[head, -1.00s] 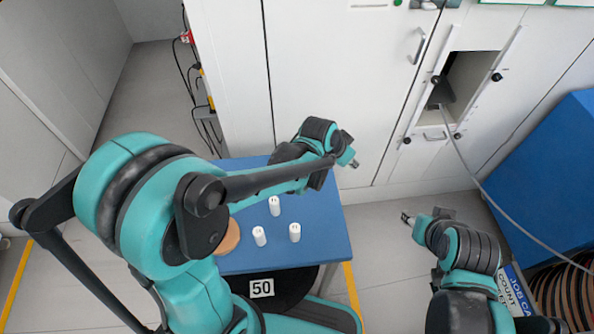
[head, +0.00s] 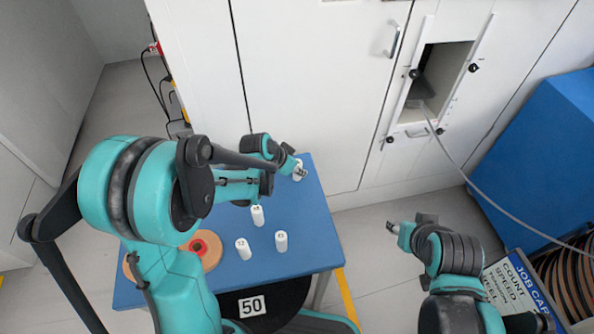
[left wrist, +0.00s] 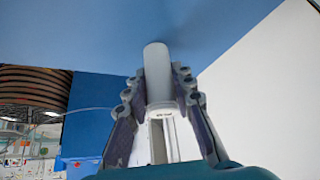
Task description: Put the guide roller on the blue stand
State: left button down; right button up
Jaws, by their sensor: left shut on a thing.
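The blue stand (head: 318,252) is a blue-topped table in the left half of the head view. My left gripper (head: 297,169) is over its far right corner, shut on a white guide roller (head: 299,173). In the left wrist view the roller (left wrist: 158,72) sits between the two fingers (left wrist: 160,100), its far end against the blue surface in the picture. I cannot tell whether it touches the top. My right gripper (head: 393,228) is out over the floor, right of the stand, with no object seen in it; its jaws are too small to read.
Three more white rollers stand upright on the blue top: one farther back (head: 257,216), one front left (head: 243,249) and one front right (head: 281,241). A brown reel with a red centre (head: 200,247) lies at left. White cabinets (head: 310,90) rise behind the stand.

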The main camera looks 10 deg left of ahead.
pick_arm(q)
jog(key=shift+r, duration=0.1)
jog(key=c, duration=1.3)
grip_release()
jog(key=shift+s+r, duration=0.1)
jog(key=shift+r, duration=0.15)
jog(key=p+v, duration=0.5)
jog(key=v, duration=0.6)
jog(key=s+a+r+n+y, duration=0.1)
jog(key=s+r+n, duration=0.1)
jog(key=s, duration=0.3)
jog(key=s+a+r+n+t+y, duration=0.1)
jog(key=s+r+n, duration=0.1)
jog(key=s, duration=0.3)
jog(key=s+a+r+n+y, duration=0.1)
jog(key=s+r+n, duration=0.1)
jog(key=s, duration=0.3)
jog(key=shift+s+a+r+n+t+y, duration=0.3)
jog(key=shift+s+a+r+n+t, duration=0.1)
jog(key=shift+r, duration=0.15)
